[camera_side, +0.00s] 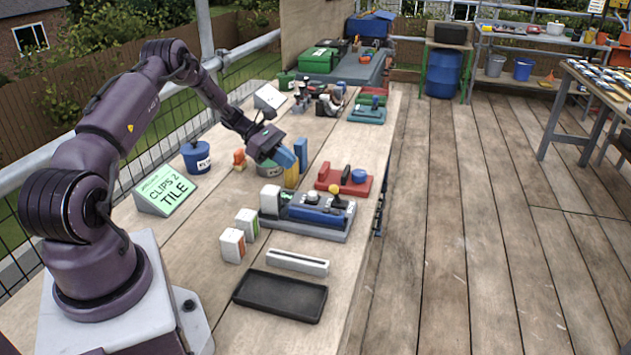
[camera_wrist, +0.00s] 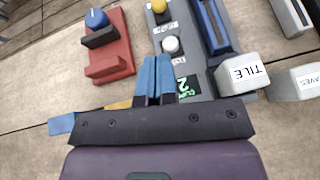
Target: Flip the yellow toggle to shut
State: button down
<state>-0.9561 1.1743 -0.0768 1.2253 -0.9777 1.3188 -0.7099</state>
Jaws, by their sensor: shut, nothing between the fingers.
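The yellow toggle (camera_side: 334,190) is a small yellow knob on the grey unit (camera_side: 322,229). My gripper (camera_side: 287,157) is shut and empty, with blue fingers. In the side view it is up and left of the toggle, apart from it.
A red unit with a blue knob (camera_side: 343,182) stands behind the grey unit. Yellow (camera_side: 291,176) and blue (camera_side: 300,153) blocks stand close to my gripper. A white block (camera_wrist: 242,74) marked TILE is at the grey unit's end. A black tray (camera_side: 281,295) lies in front.

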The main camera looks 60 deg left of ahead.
aim_at(333, 186)
jog(key=x, duration=1)
jog(key=shift+w+d+r+g+y, duration=0.2)
jog(key=shift+d+r+g+y, duration=0.15)
jog(key=shift+g+y, duration=0.3)
dwell(0.4)
jog(key=shift+w+d+r+g+y, duration=0.5)
jog(key=shift+w+g+y, duration=0.05)
jog(key=shift+g+y, duration=0.4)
jog(key=g+y, duration=0.1)
jog(key=w+d+g+y, duration=0.1)
jog(key=shift+w+d+r+y, duration=0.1)
jog(key=shift+r+y, duration=0.2)
jog(key=shift+r, duration=0.15)
jog(key=shift+r, duration=0.65)
jog(key=shift+r, duration=0.1)
